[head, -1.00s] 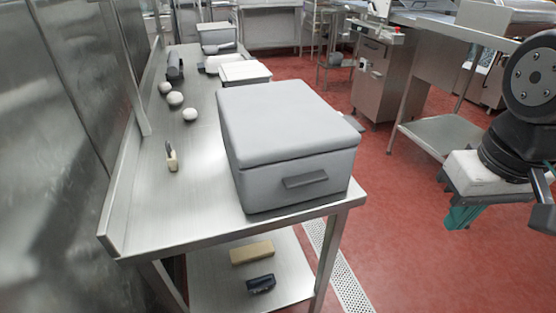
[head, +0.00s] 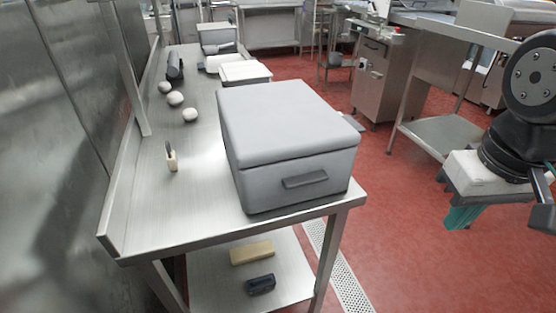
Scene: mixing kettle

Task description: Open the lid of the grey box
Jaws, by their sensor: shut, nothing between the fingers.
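The grey box (head: 262,186) stands near the front right corner of the steel table. Its lid (head: 285,118) is closed and lies flat on top. A dark grey handle (head: 305,180) is on the box's front face. My gripper (head: 458,217), with teal fingers, hangs at the right over the red floor, well apart from the box. Its fingers look shut and hold nothing. Part of my arm is cut off by the right edge of the picture.
The steel table (head: 140,210) has free room left of the box. A small wooden-handled tool (head: 172,161) and several pale round things (head: 175,98) stand there. A white-topped container (head: 245,72) is behind the box. A steel wall is close on the left.

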